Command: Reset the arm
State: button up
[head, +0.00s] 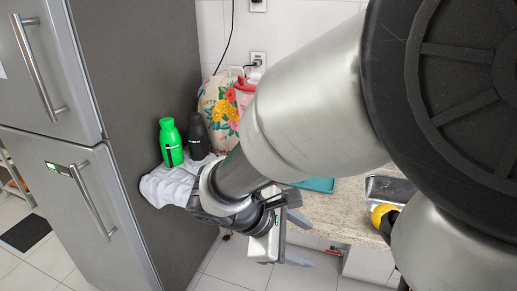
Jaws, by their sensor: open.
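My gripper (296,228) hangs in front of the counter, low in the middle of the head view. Its two fingers are spread apart, and nothing shows between them. My large grey arm reaches across the right half of the view and hides much of the counter.
A fridge (50,110) stands at the left. A green bottle (171,143), a dark bottle (197,137), a white cloth (168,184) and a floral cover (217,110) are on the counter (328,212). A teal tray (318,184) and a yellow object (381,215) lie right. Floor shows below.

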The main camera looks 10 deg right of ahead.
jog(key=shift+r, duration=0.1)
jog(key=s+r+m+t+y+p, duration=0.1)
jog(key=s+r+m+y+p, duration=0.2)
jog(key=r+m, duration=0.4)
jog(key=s+r+m+t+y+p, duration=0.2)
jog(key=r+m+y+p, duration=0.3)
jog(key=r, duration=0.7)
jog(key=shift+s+d+r+m+p, duration=0.15)
jog(key=shift+s+d+m+p, duration=0.15)
jog(key=shift+s+m, duration=0.55)
jog(key=shift+w, duration=0.15)
